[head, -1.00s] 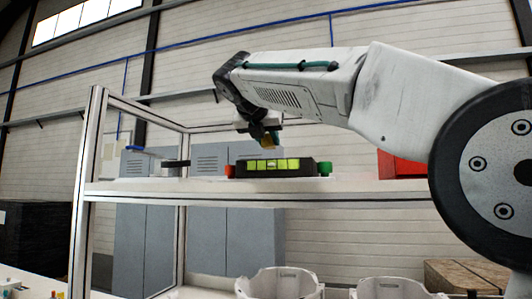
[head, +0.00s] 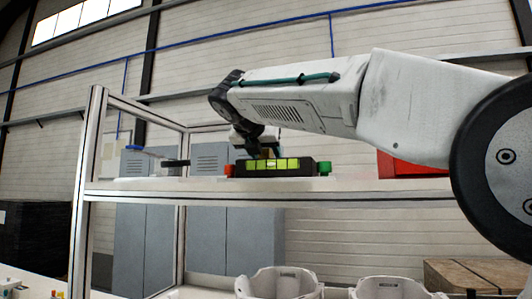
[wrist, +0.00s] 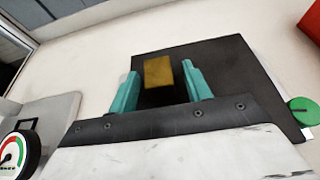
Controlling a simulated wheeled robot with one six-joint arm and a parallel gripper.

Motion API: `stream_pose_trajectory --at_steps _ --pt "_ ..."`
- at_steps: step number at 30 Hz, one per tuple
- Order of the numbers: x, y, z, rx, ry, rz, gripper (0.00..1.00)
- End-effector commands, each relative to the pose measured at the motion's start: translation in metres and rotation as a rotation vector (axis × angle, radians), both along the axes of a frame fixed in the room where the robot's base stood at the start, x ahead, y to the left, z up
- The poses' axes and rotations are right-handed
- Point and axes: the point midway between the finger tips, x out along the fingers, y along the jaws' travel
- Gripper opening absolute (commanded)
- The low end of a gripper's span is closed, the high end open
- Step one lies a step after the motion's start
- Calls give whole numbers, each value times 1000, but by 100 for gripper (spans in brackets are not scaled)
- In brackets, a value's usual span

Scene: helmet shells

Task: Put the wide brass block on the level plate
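The wide brass block (wrist: 158,72) sits over the black level plate (wrist: 235,75) in the wrist view, between my gripper's teal fingers. My gripper (wrist: 160,82) is open, with a narrow gap showing on each side of the block. The block looks to rest on the plate, though its underside is hidden. In the head view my gripper (head: 263,152) reaches down behind the front of the level plate (head: 310,168), whose front strip shows lit yellow-green segments. The block is mostly hidden there.
The plate stands on a white shelf (head: 380,186). A green knob (wrist: 303,111) is at its right end, and a red knob (head: 230,171) at its left. A red box (head: 405,165) stands farther right. A round gauge (wrist: 14,152) is at the wrist view's left.

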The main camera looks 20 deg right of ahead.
Motion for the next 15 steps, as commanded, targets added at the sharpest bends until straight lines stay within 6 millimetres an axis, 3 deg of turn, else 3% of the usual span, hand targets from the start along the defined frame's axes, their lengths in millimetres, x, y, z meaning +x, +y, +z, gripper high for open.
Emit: stream_pose_trajectory --at_steps 7,15 --pt "0 0 4 1 -1 -1 49" --pt "-36 27 23 2 -2 4 49"
